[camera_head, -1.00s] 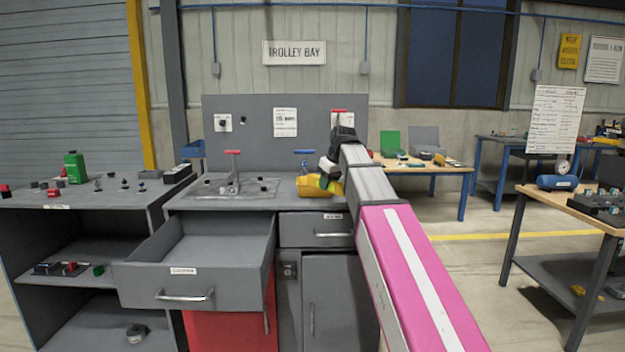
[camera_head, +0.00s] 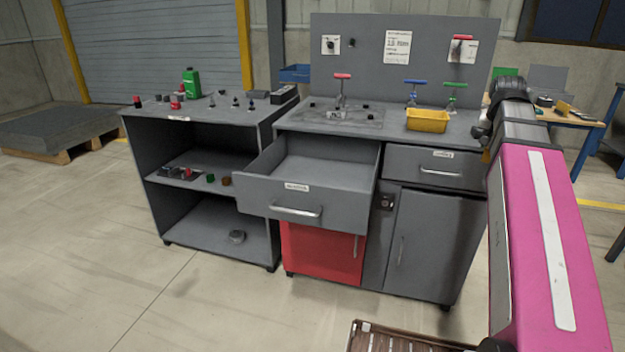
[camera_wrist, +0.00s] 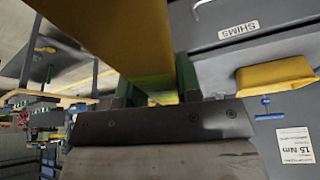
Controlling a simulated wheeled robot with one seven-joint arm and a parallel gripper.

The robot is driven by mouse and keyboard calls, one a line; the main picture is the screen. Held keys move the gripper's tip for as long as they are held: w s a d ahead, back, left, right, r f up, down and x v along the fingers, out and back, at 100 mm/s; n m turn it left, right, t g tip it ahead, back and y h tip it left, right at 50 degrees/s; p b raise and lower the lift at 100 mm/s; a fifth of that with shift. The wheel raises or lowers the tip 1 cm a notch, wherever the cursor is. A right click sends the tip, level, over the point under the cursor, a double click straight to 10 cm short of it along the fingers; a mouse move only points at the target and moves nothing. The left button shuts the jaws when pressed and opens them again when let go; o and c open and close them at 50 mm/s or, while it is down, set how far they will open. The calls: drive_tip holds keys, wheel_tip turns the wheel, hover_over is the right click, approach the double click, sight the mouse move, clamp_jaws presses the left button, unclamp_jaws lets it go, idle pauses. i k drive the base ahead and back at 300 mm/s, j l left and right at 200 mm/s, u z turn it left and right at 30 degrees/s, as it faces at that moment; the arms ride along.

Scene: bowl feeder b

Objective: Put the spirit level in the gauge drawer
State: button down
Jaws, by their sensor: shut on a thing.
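My gripper (camera_wrist: 155,88) is shut on a long yellow bar with a greenish patch, the spirit level (camera_wrist: 125,35), which runs up and left from between the dark green fingers in the wrist view. In the head view my arm stands at the right and hides most of the gripper; I cannot make out the level there. An open, empty-looking grey drawer (camera_head: 297,190) sticks out of the bench at left centre, apart from my gripper. Its label is too small to read. A shut drawer (camera_head: 425,174) is right of it; the wrist view shows a drawer front labelled SHIMS (camera_wrist: 238,30).
A yellow bin (camera_head: 428,120) and small clamps stand on the bench top. A grey shelf unit (camera_head: 140,180) with small parts stands left. A red cabinet door (camera_head: 318,252) is below the open drawer. A slatted wooden thing (camera_head: 395,341) lies at the bottom. Floor in front is mostly clear.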

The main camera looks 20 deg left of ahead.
sight(322, 176)
drive_tip(key=j+z, duration=0.15)
drive_tip(key=j, duration=3.9)
drive_tip(key=j+z, duration=0.1)
drive_tip(key=z, duration=0.6)
drive_tip(key=j+z, duration=0.15)
drive_tip(key=z, duration=0.2)
